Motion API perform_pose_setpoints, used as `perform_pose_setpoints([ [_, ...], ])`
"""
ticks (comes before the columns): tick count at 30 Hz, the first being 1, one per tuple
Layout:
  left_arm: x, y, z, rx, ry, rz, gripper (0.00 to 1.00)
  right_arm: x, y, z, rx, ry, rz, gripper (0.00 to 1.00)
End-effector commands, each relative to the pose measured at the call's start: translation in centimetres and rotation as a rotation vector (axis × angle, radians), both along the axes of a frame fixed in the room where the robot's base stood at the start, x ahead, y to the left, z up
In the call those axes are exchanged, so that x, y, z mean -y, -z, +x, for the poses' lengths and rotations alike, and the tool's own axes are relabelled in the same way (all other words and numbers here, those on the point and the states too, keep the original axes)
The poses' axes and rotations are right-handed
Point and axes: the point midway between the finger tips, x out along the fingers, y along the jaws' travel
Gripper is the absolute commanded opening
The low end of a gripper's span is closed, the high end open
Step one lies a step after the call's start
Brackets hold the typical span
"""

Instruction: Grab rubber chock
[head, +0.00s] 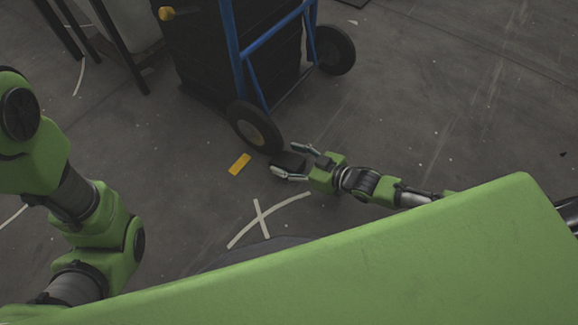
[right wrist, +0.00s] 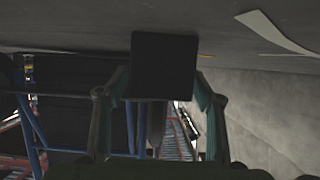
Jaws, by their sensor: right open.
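The black rubber chock (head: 291,161) lies on the floor close to the near wheel of a blue hand truck. My right gripper (head: 285,162) is low by the floor, reaching in from the right, with its fingers spread on either side of the chock. In the right wrist view the chock is a dark square block (right wrist: 165,66) between the open fingers (right wrist: 160,92). Small gaps seem to show beside it, but contact is hard to judge in the dark. My left arm shows at the left, but its gripper is out of view.
The blue hand truck (head: 232,50) carries a black load and stands on rubber wheels; the near wheel (head: 254,127) is beside my right gripper. A yellow block (head: 239,164) lies left of the chock. White tape marks (head: 262,218) are on the floor. The floor at right is clear.

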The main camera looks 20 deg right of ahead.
Motion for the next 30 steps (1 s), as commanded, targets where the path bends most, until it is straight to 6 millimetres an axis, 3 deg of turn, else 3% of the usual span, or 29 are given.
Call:
perform_pose_setpoints([
  [6,0.0,-0.1,0.0,0.0,0.0,0.0,0.4,0.0,-0.1,0.0,0.0,-0.001,0.0,0.58],
  [12,0.0,-0.1,0.0,0.0,0.0,0.0,0.4,0.0,0.0,0.0,-0.001,0.0,-0.001,0.11],
  [23,0.0,-0.3,0.0,-0.001,0.0,0.0,0.4,0.0,-0.3,-0.1,0.002,0.0,0.001,0.11],
  [30,0.0,-2.1,0.1,-0.002,0.0,0.0,0.4,0.7,-1.8,-1.0,0.0,-0.001,0.0,0.11],
])
